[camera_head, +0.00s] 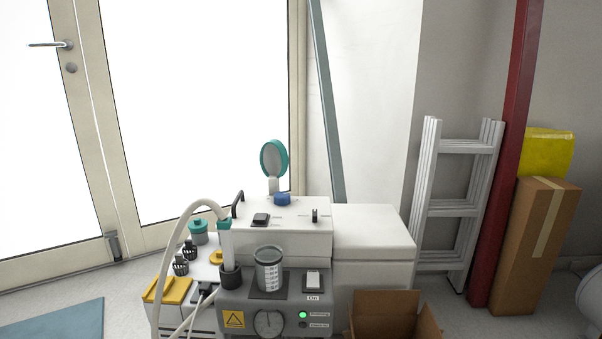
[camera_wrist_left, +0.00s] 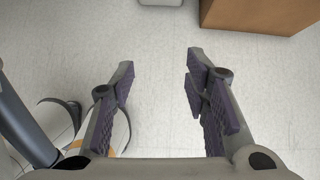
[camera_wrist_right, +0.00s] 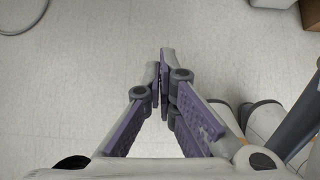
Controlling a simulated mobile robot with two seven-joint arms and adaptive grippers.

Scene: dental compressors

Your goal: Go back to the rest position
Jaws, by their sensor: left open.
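Neither gripper shows in the head view. In the left wrist view my left gripper (camera_wrist_left: 161,62) is open, its two purple-padded fingers well apart with only pale floor between them. In the right wrist view my right gripper (camera_wrist_right: 164,62) has its fingertips together, and I see no object between them. The dental compressor (camera_head: 282,235) stands ahead at the lower middle of the head view. Its grey front panel (camera_head: 235,315) has a round gauge, a lit green light and a switch.
An open cardboard box (camera_head: 395,315) stands right of the compressor. A folded white ladder (camera_head: 455,205), a red post (camera_head: 505,150) and a tall brown carton (camera_head: 535,245) are at the right. Glazed doors (camera_head: 90,130) are at the left. Floor below both grippers looks clear.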

